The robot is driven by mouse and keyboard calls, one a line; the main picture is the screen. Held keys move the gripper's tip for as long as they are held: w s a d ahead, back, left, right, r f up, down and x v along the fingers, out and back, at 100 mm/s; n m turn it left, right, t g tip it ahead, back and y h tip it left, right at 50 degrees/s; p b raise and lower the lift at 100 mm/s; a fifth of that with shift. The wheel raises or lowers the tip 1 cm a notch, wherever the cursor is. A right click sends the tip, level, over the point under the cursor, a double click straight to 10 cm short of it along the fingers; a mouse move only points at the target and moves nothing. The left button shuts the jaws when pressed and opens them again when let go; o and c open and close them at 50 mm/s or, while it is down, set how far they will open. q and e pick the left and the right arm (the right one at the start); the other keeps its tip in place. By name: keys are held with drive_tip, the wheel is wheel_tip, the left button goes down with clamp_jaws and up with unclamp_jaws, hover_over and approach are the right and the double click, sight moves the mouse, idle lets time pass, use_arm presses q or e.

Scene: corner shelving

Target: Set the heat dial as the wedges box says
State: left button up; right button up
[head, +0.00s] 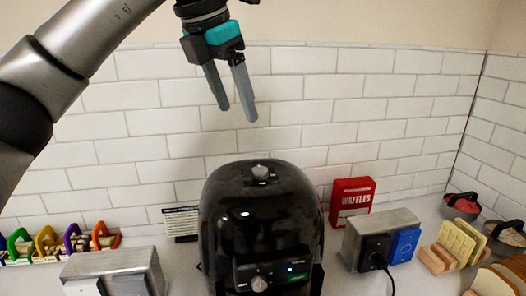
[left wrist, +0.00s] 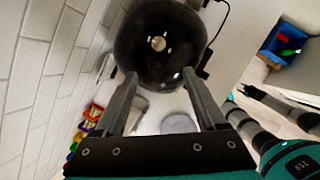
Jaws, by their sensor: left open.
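The black, rounded fryer (head: 260,215) stands on the counter in the middle of the head view. A silver knob (head: 260,172) is on its top, and a silver dial (head: 259,284) is on its front panel beside a lit blue light. The marks around both are too small to read. From above, the fryer (left wrist: 160,38) and its top knob (left wrist: 158,43) show in the left wrist view. My left gripper (head: 237,113) is open and empty above the fryer, apart from it. I see no box marked wedges.
A card (head: 181,223) with unreadable print leans at the wall behind left. Metal socket blocks (head: 380,233) flank the fryer, with a bread rack (head: 458,243) at right and a colourful rack (head: 60,243) at left.

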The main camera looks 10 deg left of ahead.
use_arm(q)
drive_tip(key=w, duration=0.1)
approach(259, 170)
drive_tip(key=x, duration=0.7)
drive_tip(key=shift+w+d+f, duration=0.1)
drive_tip(key=shift+w+f, duration=0.2)
drive_tip(key=shift+f, duration=0.25)
use_arm(e)
drive_tip(key=shift+s, duration=0.65)
use_arm(q)
clamp_jaws()
use_arm(e)
drive_tip(key=shift+s, duration=0.15)
